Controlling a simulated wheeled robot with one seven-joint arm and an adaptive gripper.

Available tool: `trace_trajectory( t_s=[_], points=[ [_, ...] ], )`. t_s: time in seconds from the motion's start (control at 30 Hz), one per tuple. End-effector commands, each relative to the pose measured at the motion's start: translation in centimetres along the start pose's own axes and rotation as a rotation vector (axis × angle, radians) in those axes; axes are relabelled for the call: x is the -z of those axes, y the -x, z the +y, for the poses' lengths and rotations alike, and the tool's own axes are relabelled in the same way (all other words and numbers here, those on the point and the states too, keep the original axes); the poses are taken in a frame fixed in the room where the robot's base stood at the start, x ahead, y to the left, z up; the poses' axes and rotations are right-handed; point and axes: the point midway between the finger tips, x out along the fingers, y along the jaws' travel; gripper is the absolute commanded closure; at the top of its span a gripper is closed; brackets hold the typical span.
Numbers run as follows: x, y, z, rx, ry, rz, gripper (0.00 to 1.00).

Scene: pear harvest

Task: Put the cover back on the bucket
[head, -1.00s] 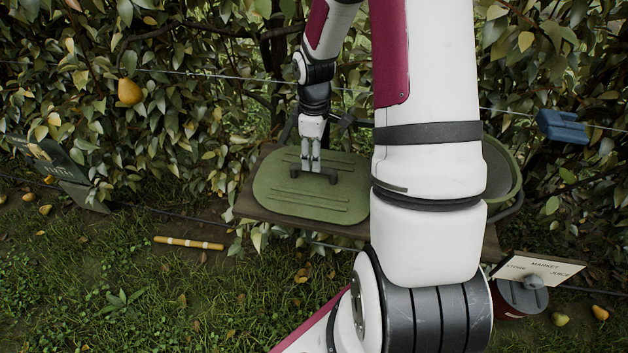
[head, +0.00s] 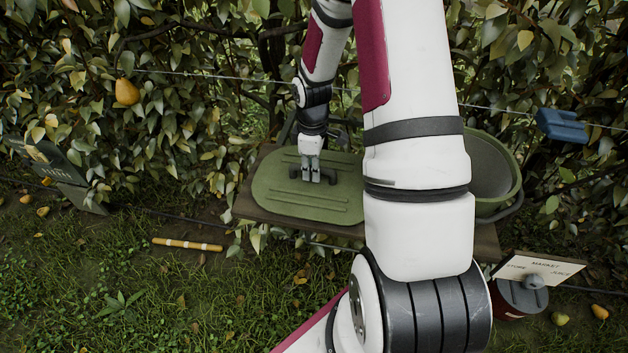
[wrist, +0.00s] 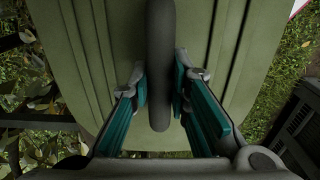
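The green cover (head: 305,208) lies flat on a wooden bench, ridged, with a dark bar handle (head: 329,176) on top. The green bucket (head: 494,172) stands at the right end of the bench, partly hidden behind my arm, with its top uncovered. My gripper (head: 311,180) points down at the handle. In the wrist view, the teal-padded fingers of my gripper (wrist: 161,82) stand on either side of the dark handle (wrist: 160,40), with narrow gaps visible. The cover (wrist: 105,45) fills most of that view below the fingers.
The wooden bench (head: 262,222) stands against a leafy hedge with wires. A blue object (head: 562,126) hangs at right. A yellow banded stick (head: 188,244) lies on the grass.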

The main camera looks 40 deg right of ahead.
Motion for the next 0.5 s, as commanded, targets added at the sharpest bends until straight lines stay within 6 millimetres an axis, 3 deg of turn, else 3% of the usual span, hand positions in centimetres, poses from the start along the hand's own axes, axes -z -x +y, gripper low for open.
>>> trace_trajectory(
  t_s=[0.5],
  points=[
    [-0.05,0.93,-0.03,0.0,0.0,0.0,1.0]
  ],
)
